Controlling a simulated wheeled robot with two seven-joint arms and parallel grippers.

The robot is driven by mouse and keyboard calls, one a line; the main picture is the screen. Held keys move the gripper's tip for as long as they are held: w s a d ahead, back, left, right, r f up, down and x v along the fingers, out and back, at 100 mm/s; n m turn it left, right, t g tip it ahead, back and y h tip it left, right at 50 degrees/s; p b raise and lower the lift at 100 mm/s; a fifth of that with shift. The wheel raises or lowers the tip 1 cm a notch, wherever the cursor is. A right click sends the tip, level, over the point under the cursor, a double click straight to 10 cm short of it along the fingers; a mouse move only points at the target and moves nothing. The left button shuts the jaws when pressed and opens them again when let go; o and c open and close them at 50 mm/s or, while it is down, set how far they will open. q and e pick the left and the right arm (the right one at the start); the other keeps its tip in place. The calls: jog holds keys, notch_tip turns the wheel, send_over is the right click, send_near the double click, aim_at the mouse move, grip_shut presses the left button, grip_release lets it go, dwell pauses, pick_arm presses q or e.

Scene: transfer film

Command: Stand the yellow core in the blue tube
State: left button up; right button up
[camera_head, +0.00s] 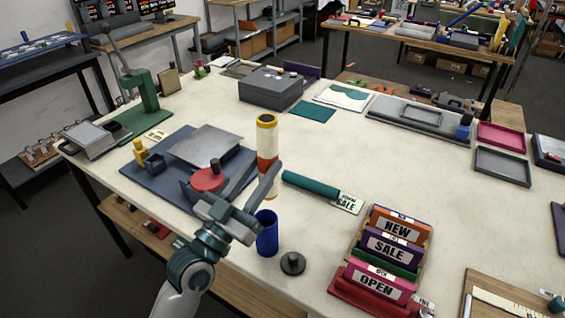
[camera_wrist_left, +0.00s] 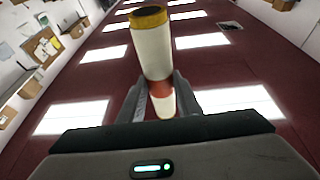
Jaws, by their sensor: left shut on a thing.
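The yellow core (camera_head: 267,135) is a cream roll with a yellow rim at its top and an orange-red band around its middle. It is upright in the head view, and also shows in the left wrist view (camera_wrist_left: 151,45). My left gripper (camera_head: 265,176) is shut on it around the band; the fingers (camera_wrist_left: 160,98) flank it in the wrist view. The blue tube (camera_head: 267,236) stands upright on the table, just below the core in the picture, with a small gap between them. Whether the core is directly over it, I cannot tell. My right gripper is out of view.
A black knobbed disc (camera_head: 292,263) sits right of the blue tube. A teal roll (camera_head: 311,186) lies behind it. A rack of signs (camera_head: 387,250) stands at right. A blue board (camera_head: 145,180) with a red-topped device (camera_head: 207,178) is at left. The table centre (camera_head: 330,150) is clear.

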pick_arm(q)
jog(key=shift+s+a+f, duration=0.1)
jog(key=shift+s+a, duration=0.05)
jog(key=shift+a, duration=0.2)
jog(key=shift+a+f+n+t+y, duration=0.15)
jog(key=shift+a+n+t+y, duration=0.2)
jog(key=shift+t, duration=0.25)
jog(key=shift+d+f, duration=0.1)
jog(key=shift+d, duration=0.05)
